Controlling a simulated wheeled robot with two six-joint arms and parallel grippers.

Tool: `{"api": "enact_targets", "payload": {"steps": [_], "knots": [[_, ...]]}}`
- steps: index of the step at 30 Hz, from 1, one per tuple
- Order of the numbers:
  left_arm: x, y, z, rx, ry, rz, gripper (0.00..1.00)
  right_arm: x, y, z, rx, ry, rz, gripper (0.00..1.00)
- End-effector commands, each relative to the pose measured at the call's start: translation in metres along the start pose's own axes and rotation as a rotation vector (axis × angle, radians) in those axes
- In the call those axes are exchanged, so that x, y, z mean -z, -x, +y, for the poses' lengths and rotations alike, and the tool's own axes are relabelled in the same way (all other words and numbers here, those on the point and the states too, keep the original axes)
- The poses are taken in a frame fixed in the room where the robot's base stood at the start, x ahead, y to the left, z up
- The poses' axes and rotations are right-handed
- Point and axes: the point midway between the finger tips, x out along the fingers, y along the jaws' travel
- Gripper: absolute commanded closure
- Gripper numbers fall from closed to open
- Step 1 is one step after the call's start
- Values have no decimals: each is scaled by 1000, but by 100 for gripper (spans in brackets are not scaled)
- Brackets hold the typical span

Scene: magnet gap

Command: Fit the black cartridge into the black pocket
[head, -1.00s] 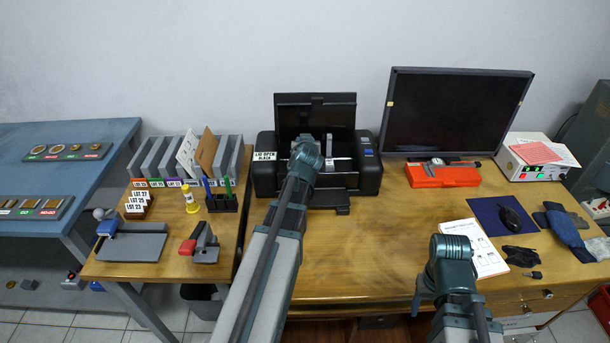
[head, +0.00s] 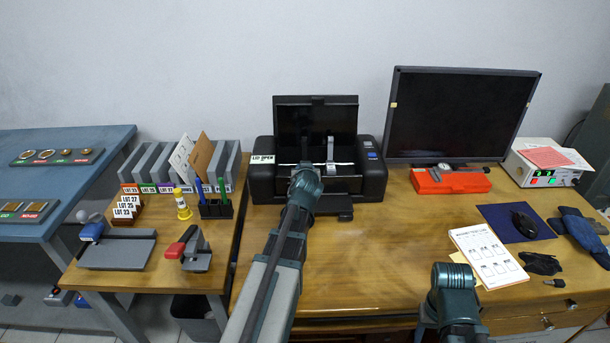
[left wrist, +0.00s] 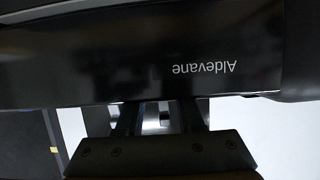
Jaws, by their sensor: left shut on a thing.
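The black printer (head: 373,178) stands open on the wooden desk, its lid (head: 290,122) raised. Inside are a pale strip and two upright light-grey parts (head: 330,149). I cannot make out the black pocket or clearly identify the black cartridge. My left arm reaches to the printer's front; its wrist hides the gripper in the head view. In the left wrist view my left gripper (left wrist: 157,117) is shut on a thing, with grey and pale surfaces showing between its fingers. A glossy black panel (left wrist: 100,55) marked "Aldevane" lies beyond. My right arm is at the lower right, its gripper hidden.
A monitor (head: 455,112) and red case (head: 450,181) stand right of the printer. A printed sheet (head: 488,255), dark mat (head: 500,222) and gloves lie nearer. The left bench holds grey racks (head: 225,165) and fixtures.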

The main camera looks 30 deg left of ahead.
Motion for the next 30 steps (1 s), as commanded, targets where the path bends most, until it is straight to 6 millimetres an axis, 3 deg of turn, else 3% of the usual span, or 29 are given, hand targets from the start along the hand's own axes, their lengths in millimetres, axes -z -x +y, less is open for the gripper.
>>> {"api": "enact_targets", "payload": {"steps": [11, 12, 16, 30], "knots": [[-4, -2, 0, 0, 0, 0, 100, 0, -4, 0, 0, 0, 0, 43], [-2, -1, 0, 0, 0, 0, 56, 0, -2, 0, 0, 0, 0, 43], [-2, -1, 0, 0, 0, 0, 33, 0, -2, 0, 0, 0, 0, 43], [2, 3, -1, 0, 0, 0, 33, 0, 3, 0, 0, 0, 0, 43]]}}
